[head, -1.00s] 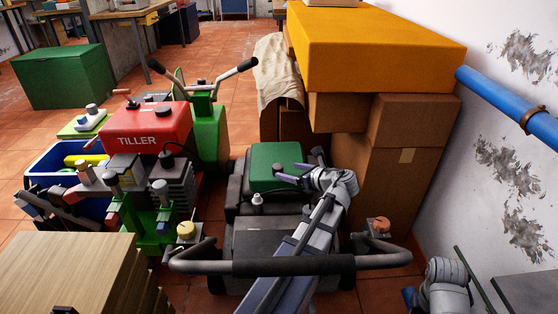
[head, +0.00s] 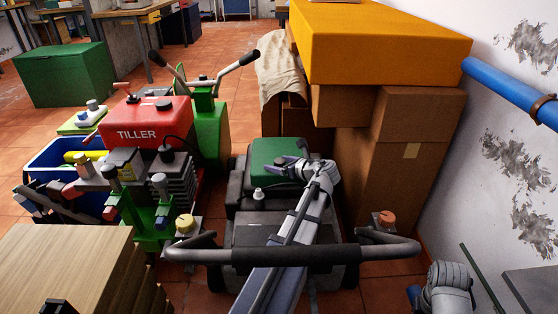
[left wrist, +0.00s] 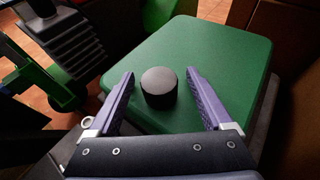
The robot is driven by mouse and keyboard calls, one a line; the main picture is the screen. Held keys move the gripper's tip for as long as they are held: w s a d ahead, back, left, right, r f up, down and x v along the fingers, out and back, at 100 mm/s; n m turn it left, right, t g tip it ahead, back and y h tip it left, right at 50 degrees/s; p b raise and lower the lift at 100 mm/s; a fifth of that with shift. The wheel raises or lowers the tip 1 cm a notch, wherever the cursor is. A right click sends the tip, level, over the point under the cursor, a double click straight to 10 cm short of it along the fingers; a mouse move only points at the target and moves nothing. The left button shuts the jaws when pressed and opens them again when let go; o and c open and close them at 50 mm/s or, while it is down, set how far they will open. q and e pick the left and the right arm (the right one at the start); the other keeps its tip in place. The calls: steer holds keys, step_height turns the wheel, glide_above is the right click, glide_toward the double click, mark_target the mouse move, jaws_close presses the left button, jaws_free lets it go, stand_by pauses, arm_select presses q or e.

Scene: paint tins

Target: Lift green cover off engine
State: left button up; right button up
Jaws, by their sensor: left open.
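The green cover (head: 268,149) sits on top of the dark engine of a machine with a black handlebar. In the left wrist view the cover (left wrist: 230,62) is a flat green lid with rounded corners and a round black knob (left wrist: 158,90) standing on it. My left gripper (head: 277,168) is over the cover, partly hiding it in the head view. In the left wrist view its two purple fingers (left wrist: 160,76) are open, one on each side of the knob, with a gap on both sides. The knob is not clear in the head view.
The handlebar (head: 300,254) crosses in front of the engine. A red tiller (head: 150,120) stands close on the left, and cardboard boxes (head: 400,165) stand close on the right. A stack of boards (head: 65,265) is at the front left. My right arm shows only at the bottom right.

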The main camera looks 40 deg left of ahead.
arm_select(q)
jaws_close()
stand_by(0.6)
